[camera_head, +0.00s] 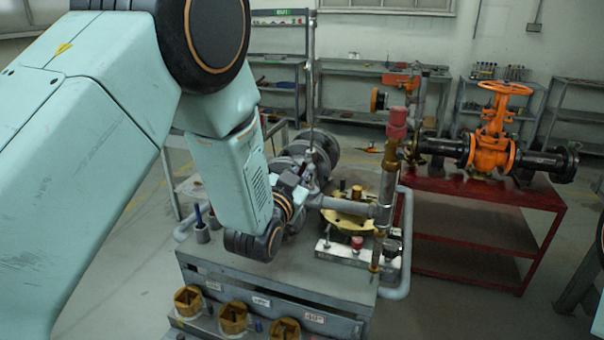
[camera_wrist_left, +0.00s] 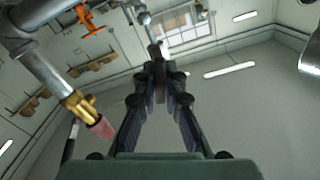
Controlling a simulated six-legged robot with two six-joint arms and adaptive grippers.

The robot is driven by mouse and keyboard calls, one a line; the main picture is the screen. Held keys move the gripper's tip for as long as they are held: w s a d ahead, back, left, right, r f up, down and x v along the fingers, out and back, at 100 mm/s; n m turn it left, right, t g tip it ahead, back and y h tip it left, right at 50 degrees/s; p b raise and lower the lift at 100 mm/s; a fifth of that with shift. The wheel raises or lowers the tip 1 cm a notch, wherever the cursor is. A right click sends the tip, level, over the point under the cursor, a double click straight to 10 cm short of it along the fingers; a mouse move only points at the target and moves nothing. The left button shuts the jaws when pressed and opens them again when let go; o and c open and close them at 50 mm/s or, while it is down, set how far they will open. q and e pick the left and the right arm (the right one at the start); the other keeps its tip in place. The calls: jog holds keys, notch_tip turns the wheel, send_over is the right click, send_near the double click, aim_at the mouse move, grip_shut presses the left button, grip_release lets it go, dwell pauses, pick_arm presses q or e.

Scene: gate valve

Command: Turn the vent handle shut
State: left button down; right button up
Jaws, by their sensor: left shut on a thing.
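My left gripper (camera_head: 303,180) reaches in at the pipework above the grey bench, its fingertips small and partly hidden by my arm in the head view. In the left wrist view its fingers (camera_wrist_left: 159,68) come together on a slim grey part, which I take as the vent handle (camera_wrist_left: 154,49); the fingers cover most of it. A round metal knob (camera_wrist_left: 144,18) shows just past the fingertips. In the head view a thin upright rod (camera_head: 312,85) rises close to the gripper; I cannot tell whether it joins the handle. My right gripper is not in view.
A grey pipe with a brass fitting and red cap (camera_head: 397,123) stands right of the gripper. The grey bench (camera_head: 285,280) carries brass parts and a flanged pipe. An orange valve (camera_head: 493,130) sits on a red table (camera_head: 470,190) at right. Open floor lies left of the bench.

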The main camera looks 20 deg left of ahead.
pick_arm(q)
jog(key=m+b, duration=0.2)
jog(key=m, duration=0.5)
jog(key=m+b, duration=0.1)
jog(key=m, duration=0.2)
jog(key=shift+m, duration=0.4)
jog(key=shift+r+m+b, duration=0.1)
jog(key=shift+m+b, duration=0.5)
jog(key=shift+m, duration=1)
jog(key=c, duration=1.4)
grip_release()
jog(key=shift+s, duration=0.1)
jog(key=s, duration=1.1)
jog(key=shift+s+a, duration=0.2)
jog(key=shift+s, duration=0.2)
